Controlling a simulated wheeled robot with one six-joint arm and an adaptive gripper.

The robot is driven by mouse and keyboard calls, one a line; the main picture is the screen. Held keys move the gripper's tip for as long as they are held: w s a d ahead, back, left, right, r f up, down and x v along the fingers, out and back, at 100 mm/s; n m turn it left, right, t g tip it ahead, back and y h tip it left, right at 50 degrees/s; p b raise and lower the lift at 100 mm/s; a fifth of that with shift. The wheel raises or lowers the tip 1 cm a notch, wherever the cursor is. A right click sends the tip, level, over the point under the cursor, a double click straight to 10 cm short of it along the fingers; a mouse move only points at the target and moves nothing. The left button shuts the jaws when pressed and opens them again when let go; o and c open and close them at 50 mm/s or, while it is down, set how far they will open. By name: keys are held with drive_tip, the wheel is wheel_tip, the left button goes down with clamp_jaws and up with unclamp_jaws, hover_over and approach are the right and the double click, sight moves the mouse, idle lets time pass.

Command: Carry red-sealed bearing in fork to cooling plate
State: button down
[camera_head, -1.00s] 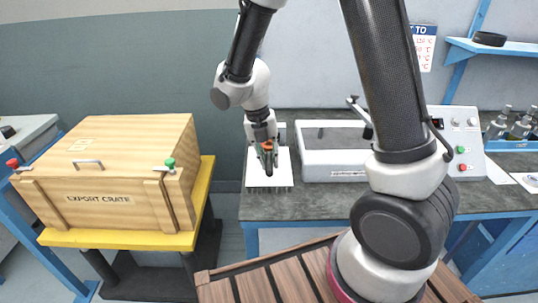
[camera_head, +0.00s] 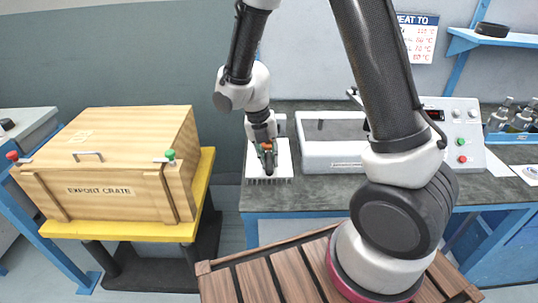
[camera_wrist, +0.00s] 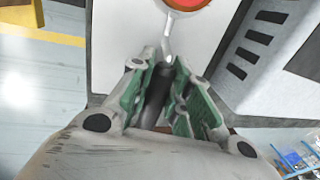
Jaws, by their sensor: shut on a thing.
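My gripper (camera_head: 266,158) is shut on the dark handle of the fork (camera_wrist: 156,95); green pads line its fingers. A pale metal prong of the fork runs away from the fingers to the red-sealed bearing (camera_wrist: 187,4). The bearing has an orange-red face in a pale ring and is cut off by the top edge of the wrist view. The white finned cooling plate (camera_head: 284,150) lies on the bench behind and below my gripper. I cannot tell whether the bearing touches the plate.
A white heater unit (camera_head: 330,160) stands just right of the plate, with a control panel (camera_head: 465,135) beyond my arm. A wooden export crate (camera_head: 110,165) sits on a yellow stand at left, across a floor gap. Slatted wood (camera_head: 240,280) is in front.

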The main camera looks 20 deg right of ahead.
drive_tip(key=shift+f, duration=0.15)
idle(0.3)
drive_tip(key=c, duration=1.3)
unclamp_jaws()
drive_tip(key=shift+o, duration=0.2)
